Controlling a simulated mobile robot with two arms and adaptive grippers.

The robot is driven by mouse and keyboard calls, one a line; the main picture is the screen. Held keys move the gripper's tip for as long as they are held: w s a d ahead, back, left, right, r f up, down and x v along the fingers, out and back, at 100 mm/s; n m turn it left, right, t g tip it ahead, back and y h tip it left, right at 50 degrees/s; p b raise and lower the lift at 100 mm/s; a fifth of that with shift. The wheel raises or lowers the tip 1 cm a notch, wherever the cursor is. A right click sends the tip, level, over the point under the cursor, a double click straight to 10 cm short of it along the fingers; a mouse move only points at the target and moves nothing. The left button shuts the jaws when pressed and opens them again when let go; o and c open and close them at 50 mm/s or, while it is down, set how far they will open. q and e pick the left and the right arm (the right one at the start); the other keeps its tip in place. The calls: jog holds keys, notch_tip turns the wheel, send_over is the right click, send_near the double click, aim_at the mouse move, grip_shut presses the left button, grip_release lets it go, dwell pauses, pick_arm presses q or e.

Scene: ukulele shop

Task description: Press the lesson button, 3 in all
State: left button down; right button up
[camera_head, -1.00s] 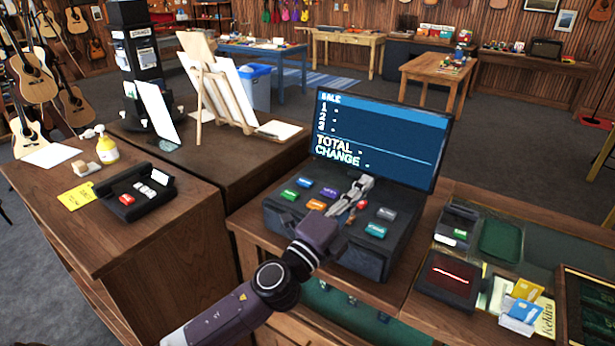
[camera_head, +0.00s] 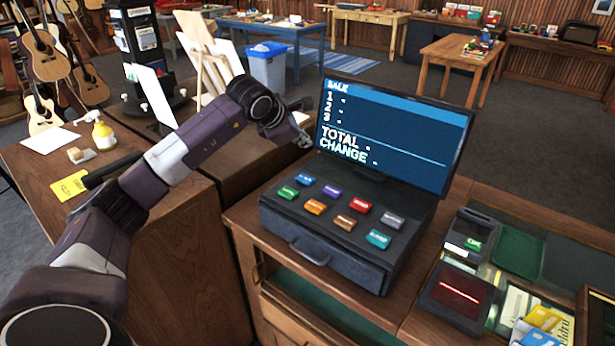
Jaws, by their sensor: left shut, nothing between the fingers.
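The cash register (camera_head: 325,247) stands on the wooden counter, with several coloured buttons on its sloped top: green (camera_head: 289,192), blue (camera_head: 305,180), purple (camera_head: 331,191), orange (camera_head: 315,207), red (camera_head: 358,204), brown (camera_head: 345,222), grey (camera_head: 392,219) and teal (camera_head: 378,239). Their labels are too small to read, so I cannot tell which is the lesson button. The screen (camera_head: 390,135) reads SALE, numbered lines 1 to 3, TOTAL and CHANGE, without visible amounts. My left gripper (camera_head: 303,140) is shut and empty beside the screen's left edge, behind the buttons, partly hidden by its wrist. My right gripper is out of view.
A card reader (camera_head: 466,232), a scanner with a red line (camera_head: 458,290) and a green tray (camera_head: 519,252) lie right of the register. A yellow note (camera_head: 70,186) and a spray bottle (camera_head: 103,135) are on the left counter. The space above the buttons is clear.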

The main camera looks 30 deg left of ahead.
aim_at(305, 179)
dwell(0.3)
pick_arm(q)
notch_tip(305, 179, down, 9)
jog(key=b, duration=0.5)
jog(key=shift+b, duration=0.35)
jog(key=shift+r, duration=0.1)
dwell(0.6)
dwell(0.4)
jog(key=shift+f+b, duration=0.45)
jog(key=shift+b, duration=0.05)
